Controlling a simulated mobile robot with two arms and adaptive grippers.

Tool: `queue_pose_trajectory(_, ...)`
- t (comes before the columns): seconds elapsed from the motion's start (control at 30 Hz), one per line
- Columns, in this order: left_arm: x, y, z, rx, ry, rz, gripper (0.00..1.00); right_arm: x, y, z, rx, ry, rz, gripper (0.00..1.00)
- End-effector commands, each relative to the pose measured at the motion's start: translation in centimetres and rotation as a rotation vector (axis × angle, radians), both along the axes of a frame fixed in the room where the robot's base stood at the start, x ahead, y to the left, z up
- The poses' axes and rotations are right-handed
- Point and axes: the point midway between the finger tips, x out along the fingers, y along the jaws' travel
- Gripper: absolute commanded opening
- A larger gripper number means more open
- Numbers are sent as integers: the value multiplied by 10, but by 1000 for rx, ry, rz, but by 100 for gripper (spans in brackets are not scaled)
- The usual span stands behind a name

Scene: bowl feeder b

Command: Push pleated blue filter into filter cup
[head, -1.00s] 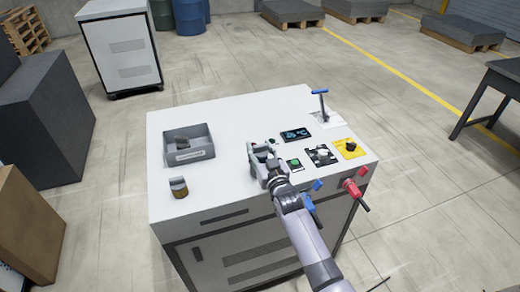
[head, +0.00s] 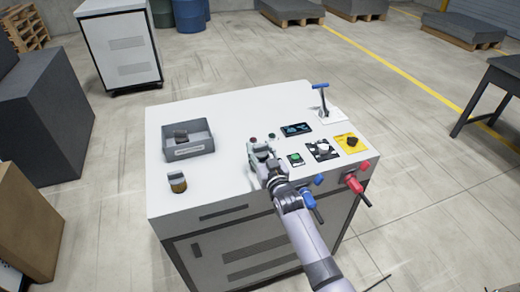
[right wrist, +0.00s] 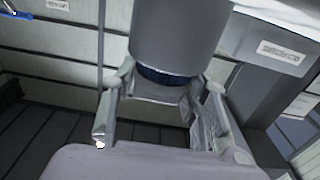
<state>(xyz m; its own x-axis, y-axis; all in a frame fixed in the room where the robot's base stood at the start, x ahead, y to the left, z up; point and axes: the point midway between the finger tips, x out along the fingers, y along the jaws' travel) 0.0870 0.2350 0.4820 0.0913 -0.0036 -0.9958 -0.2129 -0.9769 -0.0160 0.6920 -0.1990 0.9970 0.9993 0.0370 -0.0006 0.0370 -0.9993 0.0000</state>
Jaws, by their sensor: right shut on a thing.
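The pleated blue filter (right wrist: 166,76) shows in the right wrist view as a narrow dark blue ridged band at the lower rim of a grey cylinder. I take this cylinder to be the filter cup (right wrist: 178,32). Most of the filter is hidden, and I cannot tell how deep it sits in the cup. My right gripper (right wrist: 163,90) is shut on the filter, with one finger on each side just below the cup. In the head view my right gripper (head: 260,153) is at the middle of the white cabinet top (head: 225,125) and hides the cup. My left gripper is not in view.
On the cabinet top stand a grey bin (head: 188,152) with a dark item inside and an amber jar (head: 178,184). To the right are a small screen (head: 296,129), a green button (head: 296,158), a yellow-plated knob (head: 351,141) and a blue-handled lever (head: 322,98).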

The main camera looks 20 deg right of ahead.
Motion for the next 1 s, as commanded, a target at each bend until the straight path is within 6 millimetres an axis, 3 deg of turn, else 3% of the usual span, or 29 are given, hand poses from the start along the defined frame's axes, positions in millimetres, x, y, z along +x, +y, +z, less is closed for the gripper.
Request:
queue_pose_trajectory(0.4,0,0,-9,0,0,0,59,0,0,-12,0,-1,0,12)
queue_pose_trajectory(0.43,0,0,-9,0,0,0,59,0,0,-12,0,0,0,42)
queue_pose_trajectory(0.77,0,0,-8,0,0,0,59,-1,2,-14,0,8,2,64)
queue_pose_trajectory(1.0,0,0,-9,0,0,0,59,-2,3,-17,0,14,4,65)
